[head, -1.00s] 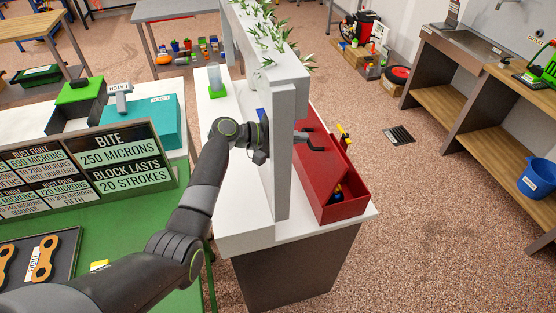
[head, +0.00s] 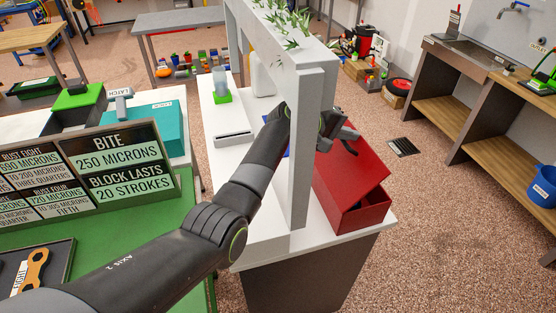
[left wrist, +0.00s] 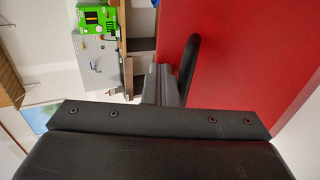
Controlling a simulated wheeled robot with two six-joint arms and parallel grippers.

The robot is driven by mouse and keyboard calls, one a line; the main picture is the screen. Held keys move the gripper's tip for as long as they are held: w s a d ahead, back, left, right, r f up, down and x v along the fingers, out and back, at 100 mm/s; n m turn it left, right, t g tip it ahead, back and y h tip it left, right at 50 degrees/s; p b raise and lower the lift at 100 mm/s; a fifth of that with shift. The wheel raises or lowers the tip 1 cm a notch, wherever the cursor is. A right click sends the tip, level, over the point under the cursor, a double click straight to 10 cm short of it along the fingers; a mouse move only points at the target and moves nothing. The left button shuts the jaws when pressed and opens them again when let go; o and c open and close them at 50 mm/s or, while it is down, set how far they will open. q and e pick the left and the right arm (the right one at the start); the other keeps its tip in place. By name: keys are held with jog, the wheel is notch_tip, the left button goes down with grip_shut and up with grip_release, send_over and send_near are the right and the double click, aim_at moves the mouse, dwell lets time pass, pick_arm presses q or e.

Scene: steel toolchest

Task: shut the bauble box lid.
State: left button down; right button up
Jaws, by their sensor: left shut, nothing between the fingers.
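The red bauble box (head: 368,218) stands on the white counter, beyond the grey upright of a frame. Its red lid (head: 350,172) slopes over the box and hides the contents; I cannot tell how wide the gap under it is. My left arm reaches through the frame, and my left gripper (head: 342,139) is shut and empty at the lid's far end. Whether it touches the lid is unclear. In the left wrist view, the grey and dark fingers (left wrist: 172,82) are beside the broad red lid surface (left wrist: 250,55). My right gripper is not in view.
The grey frame (head: 303,150) with plants on top stands close around my left arm. A glass on a green base (head: 221,88) and a white jug (head: 262,75) stand on the counter. A sign board (head: 85,165) stands nearer, at left. Open floor lies right of the counter.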

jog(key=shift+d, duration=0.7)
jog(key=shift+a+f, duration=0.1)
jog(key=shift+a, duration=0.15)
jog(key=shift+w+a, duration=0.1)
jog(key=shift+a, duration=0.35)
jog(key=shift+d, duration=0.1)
